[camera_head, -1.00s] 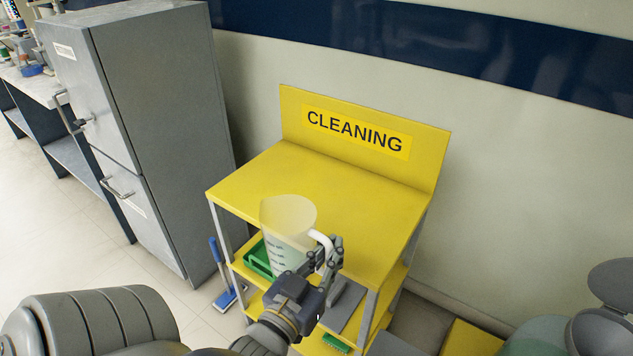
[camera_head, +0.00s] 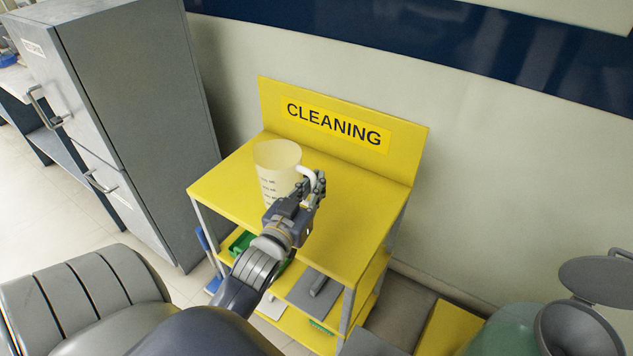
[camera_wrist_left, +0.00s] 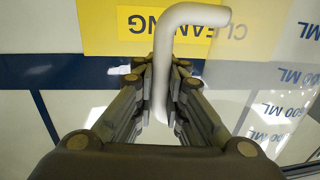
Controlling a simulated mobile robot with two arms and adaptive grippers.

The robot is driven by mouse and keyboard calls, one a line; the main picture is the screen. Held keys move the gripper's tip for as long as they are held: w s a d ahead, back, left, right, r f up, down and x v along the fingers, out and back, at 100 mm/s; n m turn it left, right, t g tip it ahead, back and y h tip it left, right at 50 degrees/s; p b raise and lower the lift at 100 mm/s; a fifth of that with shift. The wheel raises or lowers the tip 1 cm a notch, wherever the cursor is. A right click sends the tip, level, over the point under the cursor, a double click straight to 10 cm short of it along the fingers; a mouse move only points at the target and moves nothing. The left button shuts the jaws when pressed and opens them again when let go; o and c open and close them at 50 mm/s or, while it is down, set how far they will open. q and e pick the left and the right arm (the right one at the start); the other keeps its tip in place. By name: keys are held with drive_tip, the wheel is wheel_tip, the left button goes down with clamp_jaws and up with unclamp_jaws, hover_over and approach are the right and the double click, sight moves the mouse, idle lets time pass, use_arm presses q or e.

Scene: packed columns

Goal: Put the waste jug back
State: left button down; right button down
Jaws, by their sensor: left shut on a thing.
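The waste jug (camera_head: 277,172) is a translucent, cream-coloured beaker with volume marks and a white handle. It is upright at the left part of the yellow cleaning cart's top shelf (camera_head: 340,215). Whether its base touches the shelf I cannot tell. My left gripper (camera_head: 312,185) is shut on the jug's handle, on the jug's right side. In the left wrist view the white handle (camera_wrist_left: 188,50) runs down between the fingers, and the jug's marked wall (camera_wrist_left: 280,100) is at the right. My right gripper is not in view.
A grey cabinet (camera_head: 140,110) with handles stands left of the cart. The lower shelves hold a green tray (camera_head: 240,243) and a grey item (camera_head: 315,283). The top shelf's right side is clear.

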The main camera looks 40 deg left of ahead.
use_arm(q)
drive_tip(key=shift+w+a+f, duration=0.3)
drive_tip(key=shift+w+f, duration=0.2)
drive_tip(key=shift+f, duration=0.15)
drive_tip(key=shift+w+a+f, duration=0.3)
drive_tip(key=shift+w+f, duration=0.2)
drive_tip(key=shift+f, duration=0.1)
drive_tip(key=shift+w+a+f, duration=0.3)
drive_tip(key=shift+w+f, duration=0.2)
drive_tip(key=shift+f, duration=0.3)
drive_tip(key=c, duration=1.7)
unclamp_jaws()
drive_tip(key=shift+o, duration=0.2)
drive_tip(key=b+v, duration=0.1)
drive_tip(key=v, duration=0.9)
drive_tip(key=shift+s+d, duration=0.1)
drive_tip(key=shift+s, duration=0.25)
drive_tip(key=shift+s+d, duration=0.15)
drive_tip(key=shift+s, duration=0.5)
